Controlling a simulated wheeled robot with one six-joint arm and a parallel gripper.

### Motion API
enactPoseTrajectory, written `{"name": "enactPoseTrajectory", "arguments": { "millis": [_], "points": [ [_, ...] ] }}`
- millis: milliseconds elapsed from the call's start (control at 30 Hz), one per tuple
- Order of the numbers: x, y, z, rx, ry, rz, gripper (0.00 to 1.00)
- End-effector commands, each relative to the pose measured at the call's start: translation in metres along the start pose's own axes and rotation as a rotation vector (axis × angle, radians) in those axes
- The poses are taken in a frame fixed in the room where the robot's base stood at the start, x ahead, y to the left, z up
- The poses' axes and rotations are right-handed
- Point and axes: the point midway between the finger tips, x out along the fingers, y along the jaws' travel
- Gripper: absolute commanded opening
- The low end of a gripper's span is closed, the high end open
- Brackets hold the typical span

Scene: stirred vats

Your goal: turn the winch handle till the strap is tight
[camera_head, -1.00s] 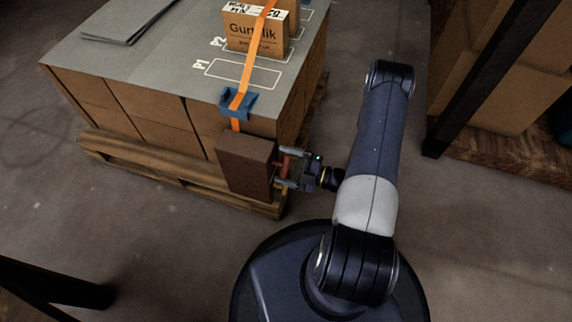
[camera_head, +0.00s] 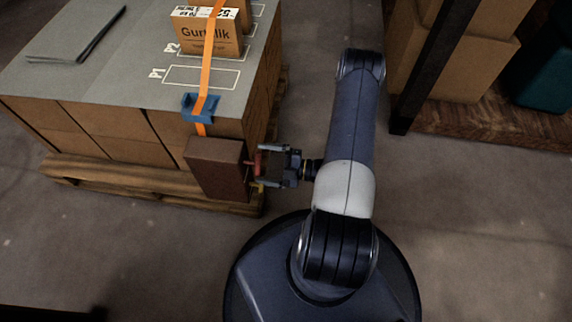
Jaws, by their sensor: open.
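The winch (camera_head: 216,168) is a brown box on the near right corner of the pallet load. Its handle (camera_head: 258,163) shows red on the box's right side, with a small yellow part below it. The orange strap (camera_head: 207,65) runs up from the box, through a blue corner guard (camera_head: 201,107) and over a carton. My gripper (camera_head: 262,166) is at the handle from the right, its jaws open, one finger above and one below the red part. Whether a finger touches it I cannot tell. The short strap piece between guard and winch looks straight.
The carton (camera_head: 208,36) stands on the grey top sheet (camera_head: 120,85) of the pallet load. A dark post (camera_head: 432,70) and shelf with cartons (camera_head: 455,75) stand at the right. Bare floor (camera_head: 308,95) lies between load and shelf.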

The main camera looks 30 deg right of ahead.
Motion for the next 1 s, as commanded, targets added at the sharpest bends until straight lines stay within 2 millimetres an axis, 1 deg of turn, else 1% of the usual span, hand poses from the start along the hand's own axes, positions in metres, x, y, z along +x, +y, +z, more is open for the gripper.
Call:
{"name": "enactPoseTrajectory", "arguments": {
  "millis": [33,300,500,667,1000],
  "points": [
    [-0.010,0.002,0.000,0.000,-0.006,0.004,1.00],
    [-0.054,0.002,0.000,0.000,-0.005,0.003,1.00],
    [-0.075,0.001,0.000,0.000,-0.003,0.002,1.00],
    [-0.082,0.000,0.000,0.001,-0.002,0.001,1.00],
    [-0.083,0.000,0.000,0.001,-0.001,0.000,1.00]
  ]
}}
